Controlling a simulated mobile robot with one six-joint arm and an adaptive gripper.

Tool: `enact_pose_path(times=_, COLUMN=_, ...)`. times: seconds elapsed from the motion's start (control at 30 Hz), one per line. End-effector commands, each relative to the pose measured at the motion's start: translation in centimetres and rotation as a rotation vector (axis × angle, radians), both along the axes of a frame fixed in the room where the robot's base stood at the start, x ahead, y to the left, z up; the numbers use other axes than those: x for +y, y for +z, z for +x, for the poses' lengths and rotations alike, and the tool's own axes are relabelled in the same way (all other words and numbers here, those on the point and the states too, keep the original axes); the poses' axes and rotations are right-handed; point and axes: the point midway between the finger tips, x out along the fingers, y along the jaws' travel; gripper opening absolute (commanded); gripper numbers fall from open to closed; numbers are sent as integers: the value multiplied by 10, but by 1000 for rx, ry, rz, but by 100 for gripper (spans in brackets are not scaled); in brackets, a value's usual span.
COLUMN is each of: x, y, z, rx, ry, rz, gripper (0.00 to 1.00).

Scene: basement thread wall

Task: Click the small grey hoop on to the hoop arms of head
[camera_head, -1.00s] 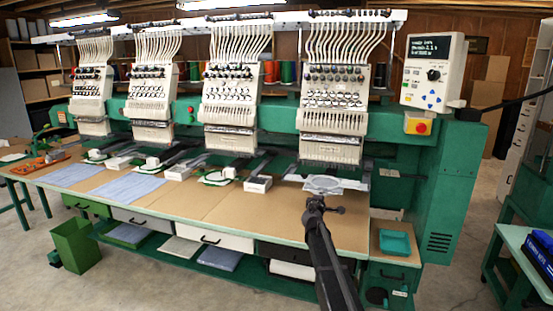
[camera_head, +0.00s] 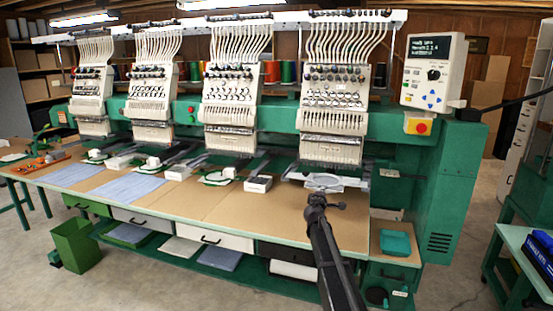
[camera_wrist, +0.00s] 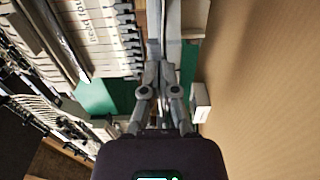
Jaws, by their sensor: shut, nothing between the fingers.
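The small grey hoop (camera_head: 325,181) lies flat under the rightmost white head (camera_head: 334,107), at the back of the tan table. Pale hoop arms (camera_head: 296,176) show beside it, low under the head. I cannot tell whether the hoop is seated on them. My gripper (camera_head: 325,203) is shut and empty, just in front of the hoop on the near side, with a small gap in the picture. In the wrist view, my shut fingers (camera_wrist: 162,72) point towards the head, which bears printed lettering; the hoop cannot be made out there.
The tan table (camera_head: 240,215) is clear in front of the hoop. White boxes (camera_head: 258,183) and framed pieces lie under the other heads. Blue cloths (camera_head: 130,187) lie at the left. A control panel (camera_head: 433,72) and a teal item (camera_head: 394,243) are at the right.

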Motion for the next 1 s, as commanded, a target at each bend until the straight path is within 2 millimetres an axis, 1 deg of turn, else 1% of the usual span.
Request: enact_pose_path(times=1.0, x=-12, y=0, z=35, rx=0, ry=-1, rz=0, gripper=0)
